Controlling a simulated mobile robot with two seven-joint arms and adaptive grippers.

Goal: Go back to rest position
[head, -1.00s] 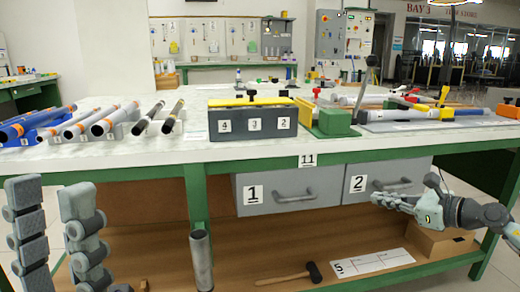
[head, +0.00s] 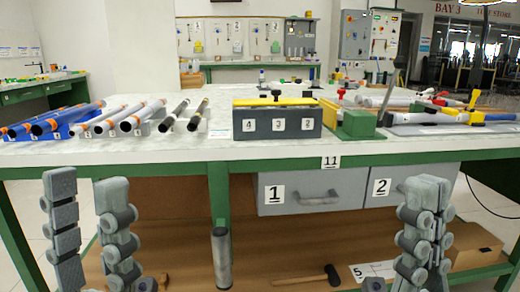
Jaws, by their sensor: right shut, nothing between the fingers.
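My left gripper (head: 87,185) is at the lower left of the head view, pointing up in front of the workbench. Its two grey padded fingers stand apart with nothing between them. My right gripper (head: 424,188) is at the lower right, also pointing up. Its fingers are together and empty, and it covers part of the drawer marked 2 (head: 380,187). Both grippers show below the tabletop's front edge and appear clear of the bench.
The bench top (head: 290,149) holds blue (head: 60,122), white and black-tipped rods at left, a grey block with yellow top (head: 277,122) and a green fixture (head: 357,124). Below are drawer 1 (head: 310,192), a metal cylinder (head: 221,258) and a mallet (head: 308,279) on the shelf.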

